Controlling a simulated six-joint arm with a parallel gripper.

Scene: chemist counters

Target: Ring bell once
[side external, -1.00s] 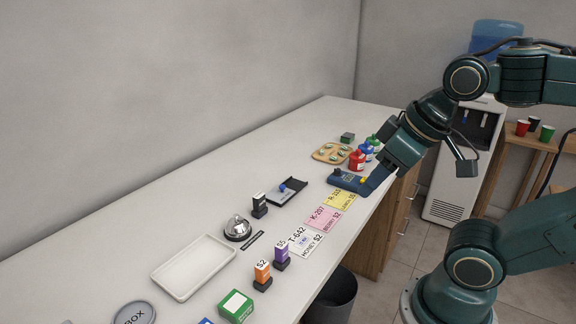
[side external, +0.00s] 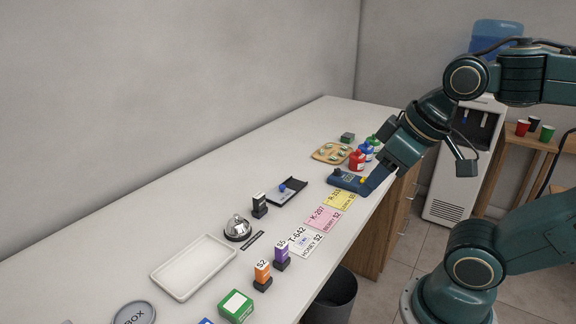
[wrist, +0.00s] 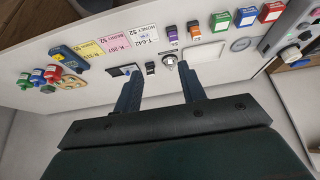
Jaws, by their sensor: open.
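The silver bell (side external: 237,227) stands on a dark base on the white counter, just behind a small black strip. The bell also shows in the wrist view (wrist: 169,60), beyond the fingertips and between their lines. My gripper (side external: 379,180) is open and empty over the counter's right edge, well apart from the bell. In the wrist view its two dark blue fingers (wrist: 159,69) are spread wide with nothing between them.
A white tray (side external: 163,278) lies left of the bell and a black stamp (side external: 259,205) right of it. Orange (side external: 262,272) and purple (side external: 281,253) blocks stand nearer the front edge. A blue device (side external: 345,179), price cards (side external: 321,217) and colored bottles (side external: 357,160) are near my gripper.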

